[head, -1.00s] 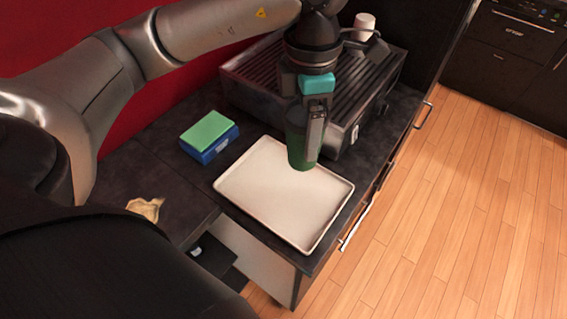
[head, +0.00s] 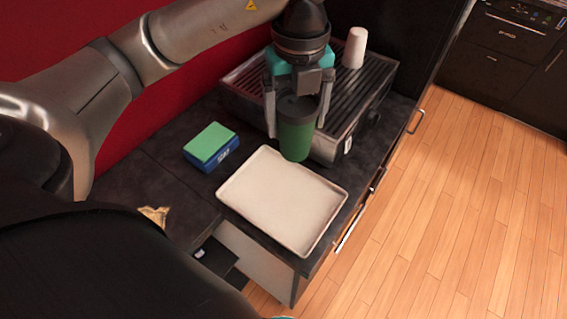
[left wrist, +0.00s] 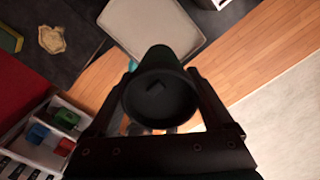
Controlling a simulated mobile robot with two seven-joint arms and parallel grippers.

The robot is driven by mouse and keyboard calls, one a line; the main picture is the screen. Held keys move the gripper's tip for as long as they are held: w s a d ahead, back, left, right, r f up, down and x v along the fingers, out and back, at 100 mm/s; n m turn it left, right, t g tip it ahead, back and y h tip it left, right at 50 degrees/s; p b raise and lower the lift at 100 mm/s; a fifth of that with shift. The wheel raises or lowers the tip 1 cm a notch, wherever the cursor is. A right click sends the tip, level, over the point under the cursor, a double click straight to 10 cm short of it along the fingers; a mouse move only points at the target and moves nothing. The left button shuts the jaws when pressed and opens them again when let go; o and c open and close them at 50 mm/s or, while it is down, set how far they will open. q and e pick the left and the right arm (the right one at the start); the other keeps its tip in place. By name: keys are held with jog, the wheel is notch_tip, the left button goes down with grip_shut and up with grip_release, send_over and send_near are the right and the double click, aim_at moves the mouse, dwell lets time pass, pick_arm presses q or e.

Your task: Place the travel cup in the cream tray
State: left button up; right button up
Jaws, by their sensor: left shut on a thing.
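The travel cup (head: 297,137) is green with a dark top. My left gripper (head: 298,118) is shut on it, one finger on each side, and holds it upright. In the head view the cup's lower end overlaps the far edge of the cream tray (head: 280,205); its height above the tray is hard to tell. The left wrist view shows the cup's dark round end (left wrist: 160,102) between the fingers and part of the tray (left wrist: 150,22) beyond it. The tray is empty. My right gripper is not in view.
A green and blue block (head: 211,146) lies left of the tray. A ribbed metal machine (head: 350,95) stands behind, with a white cup (head: 355,48) on top. A tan crumpled thing (head: 155,214) lies at the left. The counter drops to a wooden floor (head: 460,200) at the right.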

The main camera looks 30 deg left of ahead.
pick_arm(q)
jog(key=shift+f+b, duration=1.75)
jog(key=shift+f, duration=8.2)
jog(key=shift+f, duration=0.2)
jog(key=o, duration=0.6)
jog(key=shift+r, duration=0.1)
